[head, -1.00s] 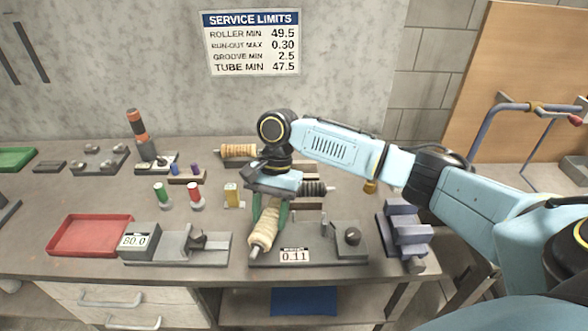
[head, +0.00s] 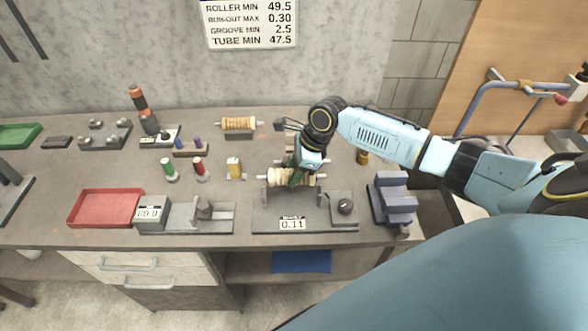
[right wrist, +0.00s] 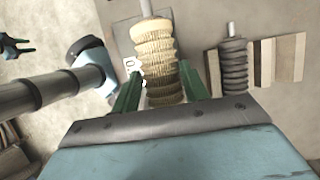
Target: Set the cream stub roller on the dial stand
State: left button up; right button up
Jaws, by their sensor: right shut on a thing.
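My right gripper (head: 296,178) is shut around the middle of the cream stub roller (head: 279,178). In the right wrist view the ribbed roller (right wrist: 155,55) lies between the green fingers, its pale shaft end pointing away. In the head view the roller lies level, left to right, over the dial stand (head: 275,222), which reads 0.11 and has a dial block at its right. I cannot tell whether the shaft touches the stand's supports. A small dark forked shape with green tips, apparently my left gripper (right wrist: 15,47), shows at the wrist view's left edge; its opening is unclear.
A tan roller (head: 238,124) sits on a holder behind. A dark ribbed roller (right wrist: 233,65) lies beside the held one in the wrist view. A gauge stand (head: 200,217) and red tray (head: 105,207) are left; a grey-blue block fixture (head: 393,200) is right.

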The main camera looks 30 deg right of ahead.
jog(key=shift+f+b, duration=1.95)
jog(key=shift+b, duration=0.5)
jog(key=shift+f, duration=0.15)
jog(key=shift+p, duration=0.35)
jog(key=shift+f, duration=0.3)
jog(key=shift+p, duration=1.6)
jog(key=shift+f, duration=1.3)
jog(key=o, duration=1.3)
jog(key=shift+f, duration=0.1)
